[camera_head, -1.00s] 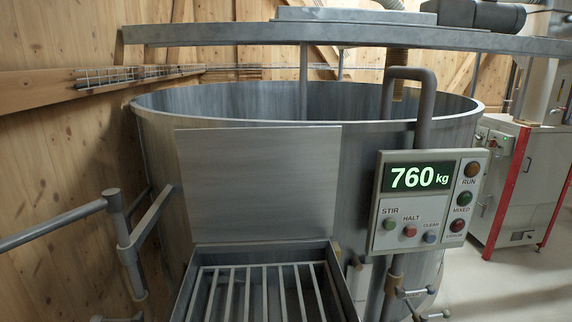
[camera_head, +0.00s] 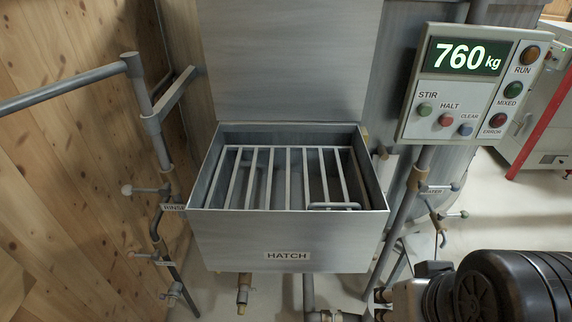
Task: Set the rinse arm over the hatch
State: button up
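The rinse arm (camera_head: 65,86) is a grey horizontal pipe at the left. It runs from the top of an upright pipe towards the left edge, along the wooden wall and away from the hatch. Its far end is out of frame. A bracket holds the upright pipe, with a RINSE label (camera_head: 174,208) lower down. The hatch (camera_head: 287,240) is a grey metal box, labelled HATCH, in the middle. Its lid (camera_head: 290,60) stands raised at the back, and a barred grate (camera_head: 270,170) with a small handle lies inside. My gripper is not in view.
A panel (camera_head: 470,85) reading 760 kg stands right of the hatch. Small valve levers stick out at the left (camera_head: 145,190) and right (camera_head: 440,187). A dark ribbed body (camera_head: 505,285) fills the lower right corner. Pale floor shows at the right.

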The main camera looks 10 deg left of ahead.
aim_at(130, 63)
jog(key=u, duration=1.75)
